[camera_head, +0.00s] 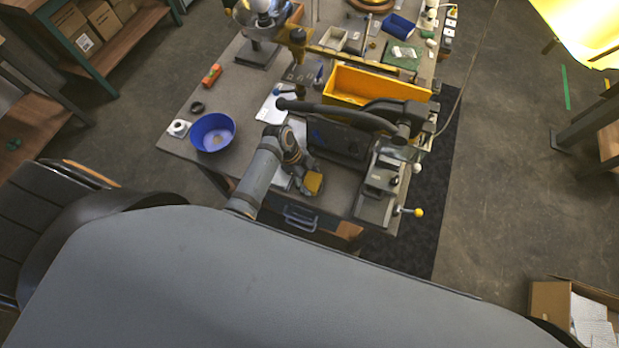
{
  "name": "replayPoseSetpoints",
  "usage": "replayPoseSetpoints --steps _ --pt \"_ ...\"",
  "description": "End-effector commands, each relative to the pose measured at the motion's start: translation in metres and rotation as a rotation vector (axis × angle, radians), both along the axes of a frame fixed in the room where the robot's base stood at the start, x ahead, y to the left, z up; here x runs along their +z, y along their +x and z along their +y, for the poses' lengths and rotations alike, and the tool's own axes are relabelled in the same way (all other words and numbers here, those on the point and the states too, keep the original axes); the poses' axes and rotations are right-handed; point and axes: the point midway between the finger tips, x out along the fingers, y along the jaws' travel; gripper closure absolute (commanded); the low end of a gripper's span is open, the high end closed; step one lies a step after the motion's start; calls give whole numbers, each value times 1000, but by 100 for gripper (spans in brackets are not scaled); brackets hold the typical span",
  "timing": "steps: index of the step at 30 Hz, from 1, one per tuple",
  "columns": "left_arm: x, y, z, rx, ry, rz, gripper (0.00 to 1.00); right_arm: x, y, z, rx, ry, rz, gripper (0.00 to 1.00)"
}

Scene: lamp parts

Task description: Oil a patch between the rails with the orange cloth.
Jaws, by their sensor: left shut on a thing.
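My left gripper (305,174) reaches over the front part of the workbench. It is shut on the orange cloth (314,183), a small yellow-orange patch at its tip. The cloth is left of the dark machine (338,143) and near the bench's front edge. I cannot tell whether the cloth touches a surface. The rails are not clearly made out; a grey metal bed (374,208) lies at the machine's right end. My right gripper is not in view.
A blue bowl (212,133) stands at the bench's left edge, with a dark ring (197,107) and an orange object (211,75) behind it. A yellow bin (375,86) stands behind the machine. A yellow-knobbed lever (418,212) sticks out at the right.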

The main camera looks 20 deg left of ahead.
Motion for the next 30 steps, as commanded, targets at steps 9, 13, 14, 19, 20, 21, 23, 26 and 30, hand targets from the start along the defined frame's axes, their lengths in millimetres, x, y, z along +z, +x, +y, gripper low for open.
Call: replayPoseSetpoints --steps 9,13,14,19,20,21,23,26,30 --pt "7 -2 0 -1 1 4 58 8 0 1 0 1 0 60" --pt "22 -1 0 0 1 3 58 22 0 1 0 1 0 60" --pt "25 -1 0 0 1 3 58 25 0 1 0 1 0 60" --pt "35 0 0 0 0 0 58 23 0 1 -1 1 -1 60" --pt "38 -1 0 0 0 1 58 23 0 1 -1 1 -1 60" --pt "42 0 0 0 0 0 58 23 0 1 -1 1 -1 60" --pt "48 -1 0 0 0 1 58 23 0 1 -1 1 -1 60" --pt "57 0 0 0 0 0 58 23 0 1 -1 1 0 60" --pt "67 -1 0 0 0 1 58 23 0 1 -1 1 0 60"
